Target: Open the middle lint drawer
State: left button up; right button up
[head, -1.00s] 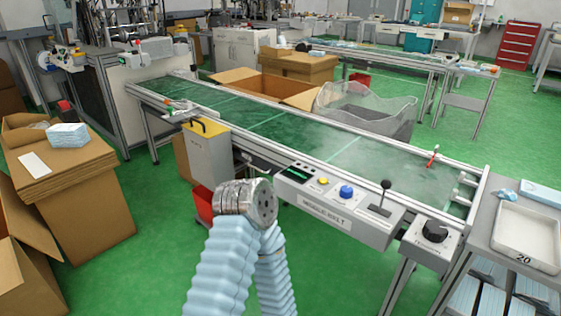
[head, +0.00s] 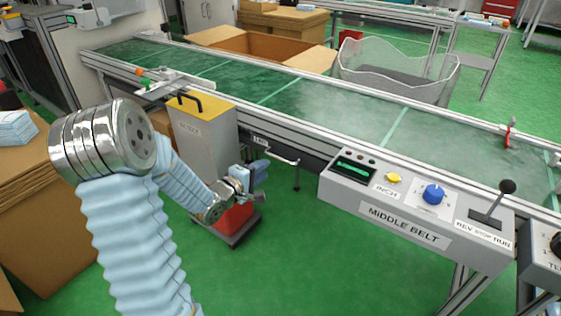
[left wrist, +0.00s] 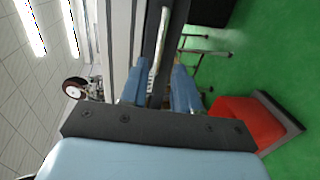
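The middle lint drawer shows under the conveyor as a narrow front with a small label (head: 260,140), partly hidden in the head view. Its pale bar handle (head: 284,160) sticks out just right of my left gripper (head: 261,180). In the left wrist view the handle (left wrist: 158,52) lies ahead, in line with the gap between the blue fingers of my left gripper (left wrist: 160,82). The fingers are apart, with nothing clearly held. I cannot tell whether the handle is between the tips or just beyond them. The drawer looks shut. My right gripper is not in view.
A grey box with a yellow top (head: 205,105) stands left of the handle, close to my left arm. A red bin (head: 235,218) sits below the gripper. The middle belt control panel (head: 405,236) juts out to the right. Green floor in front is clear.

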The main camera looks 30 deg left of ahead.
aim_at(280, 158)
pick_arm(q)
jog(key=x, duration=1)
jog(key=shift+d, duration=0.1)
grip_shut()
